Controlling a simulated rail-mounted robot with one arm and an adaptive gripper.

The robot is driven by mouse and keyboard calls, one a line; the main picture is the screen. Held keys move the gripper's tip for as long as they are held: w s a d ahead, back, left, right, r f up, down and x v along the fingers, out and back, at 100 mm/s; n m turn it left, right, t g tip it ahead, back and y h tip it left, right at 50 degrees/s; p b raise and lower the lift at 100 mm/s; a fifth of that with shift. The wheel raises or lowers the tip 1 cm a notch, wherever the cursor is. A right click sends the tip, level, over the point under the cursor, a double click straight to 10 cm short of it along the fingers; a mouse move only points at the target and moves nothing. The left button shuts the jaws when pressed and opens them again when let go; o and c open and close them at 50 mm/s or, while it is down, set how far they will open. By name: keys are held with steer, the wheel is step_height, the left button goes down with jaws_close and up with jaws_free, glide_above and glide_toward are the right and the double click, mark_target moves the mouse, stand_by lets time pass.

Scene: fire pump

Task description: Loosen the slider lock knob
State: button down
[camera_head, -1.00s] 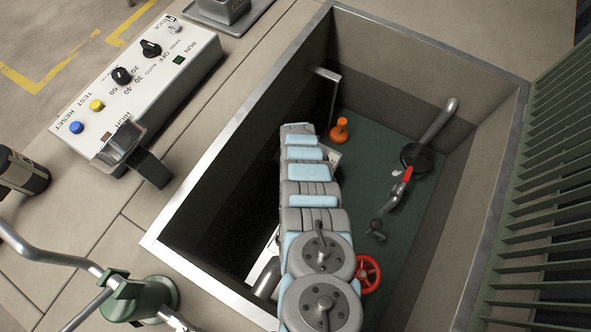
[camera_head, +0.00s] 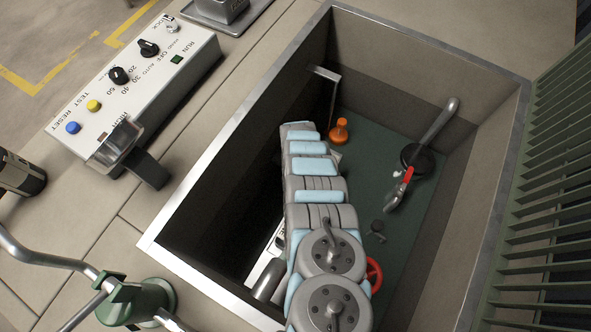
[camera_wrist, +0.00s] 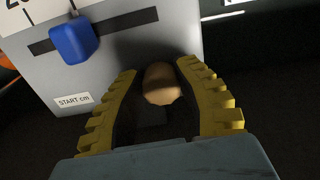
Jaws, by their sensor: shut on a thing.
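In the wrist view, a grey box (camera_wrist: 120,75) has a dark slot with a blue slider handle (camera_wrist: 73,40) in it. A scale is above it and a "START cm" label below. A tan rounded knob (camera_wrist: 162,84) sits at the box's lower right; I take it to be the slider lock knob. My gripper (camera_wrist: 158,69), with ribbed yellow fingers, is shut on this knob, one finger on each side. The knob's base is in shadow. In the head view, my arm reaches into the pit and hides the gripper and the knob.
The pit's metal rim (camera_head: 190,192) and walls surround my arm. An orange fitting (camera_head: 339,131), a red-handled valve (camera_head: 402,184) and a red handwheel (camera_head: 374,272) stand to its right. A white control panel (camera_head: 140,80) is outside on the left.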

steer(key=c, duration=0.7)
jaws_free()
steer(key=shift+w+r, duration=0.15)
steer(key=shift+r, duration=5.85)
steer(key=shift+f, duration=0.1)
